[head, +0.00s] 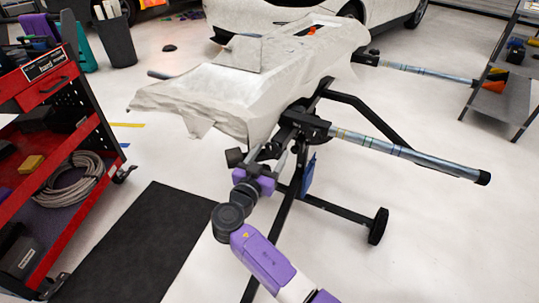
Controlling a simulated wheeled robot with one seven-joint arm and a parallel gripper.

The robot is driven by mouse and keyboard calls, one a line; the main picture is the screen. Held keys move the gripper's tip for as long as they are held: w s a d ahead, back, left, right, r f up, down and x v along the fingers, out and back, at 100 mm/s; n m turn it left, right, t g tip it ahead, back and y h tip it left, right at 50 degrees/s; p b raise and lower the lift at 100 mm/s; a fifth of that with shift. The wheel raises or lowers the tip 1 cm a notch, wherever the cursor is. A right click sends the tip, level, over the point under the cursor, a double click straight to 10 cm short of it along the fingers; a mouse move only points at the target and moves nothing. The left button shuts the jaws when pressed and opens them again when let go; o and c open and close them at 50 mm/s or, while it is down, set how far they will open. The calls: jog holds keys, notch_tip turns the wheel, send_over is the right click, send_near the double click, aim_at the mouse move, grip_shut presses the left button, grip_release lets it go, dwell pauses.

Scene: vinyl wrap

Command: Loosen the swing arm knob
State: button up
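A work stand (345,203) with a black frame holds a large pale, wrapped panel (230,85). A black clamp bracket (305,125) sits under the panel's front edge, where a grey swing arm tube (390,147) runs out to the right. My gripper (270,155) is just below and left of the bracket, at the end of my purple arm. Its fingers blend with the dark stand parts, so their opening and any contact are unclear.
A red tool cart (60,150) with a coiled cable stands at left. A black mat (140,245) lies on the floor. A stand foot (378,226) and a second tube (430,72) are at right. A white car (380,12) and a shelf (500,95) are behind.

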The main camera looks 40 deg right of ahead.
jog(key=c, duration=1.3)
